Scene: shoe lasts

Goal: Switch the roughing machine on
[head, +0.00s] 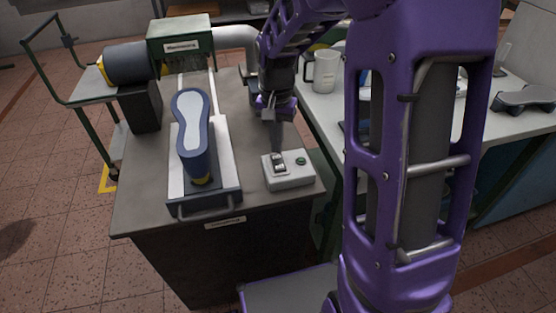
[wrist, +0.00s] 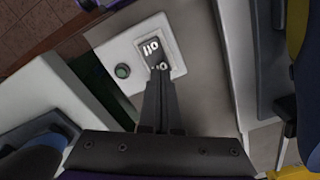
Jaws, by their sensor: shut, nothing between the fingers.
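The roughing machine stands on a grey bench, with a green hood (head: 181,36) at its far end and a shoe last (head: 191,123), blue with a pale sole, on its slide. A pale switch box (head: 292,182) sits at the bench's near right. It carries a rocker switch (head: 279,168) and a dark green round button or lamp (head: 301,161). The rocker (wrist: 152,48) with white marks also shows in the wrist view. My gripper (head: 277,152) is shut and empty, pointing down at the rocker. Its tips (wrist: 160,72) cover part of the rocker; I cannot tell whether they touch.
A white worktop (head: 328,105) with a white mug (head: 322,71) stands to the right. A motor (head: 130,62) and a dark box (head: 140,107) sit left of the slide. A green trolley (head: 75,97) stands beyond. Bare bench lies between slide and switch box.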

